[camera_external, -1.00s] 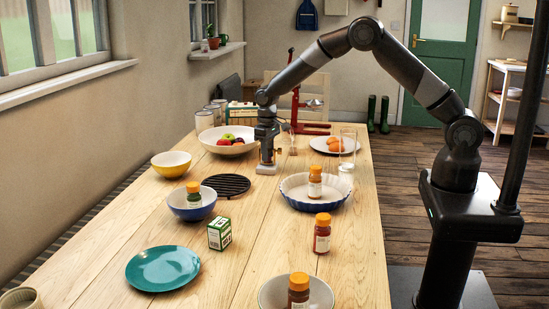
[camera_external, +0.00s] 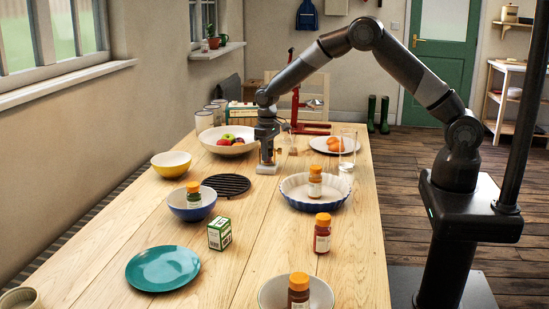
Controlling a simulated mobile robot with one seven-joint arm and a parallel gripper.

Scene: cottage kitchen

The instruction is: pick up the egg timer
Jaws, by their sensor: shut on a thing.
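My gripper (camera_external: 267,160) points straight down at the middle of the table, just in front of the fruit bowl. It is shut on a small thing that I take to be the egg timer. Brownish parts of it show between the fingers, and the fingers hide most of it. A pale block shows at the very bottom, at table height. I cannot tell whether the timer touches the table.
The fruit bowl (camera_external: 207,146) stands behind left, and a black trivet (camera_external: 238,185) in front left. A fluted dish (camera_external: 287,199) with a jar is front right. A plate of eggs (camera_external: 317,148) and a drinking glass (camera_external: 347,150) stand right. The table (camera_external: 190,230) has bare wood nearer the camera.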

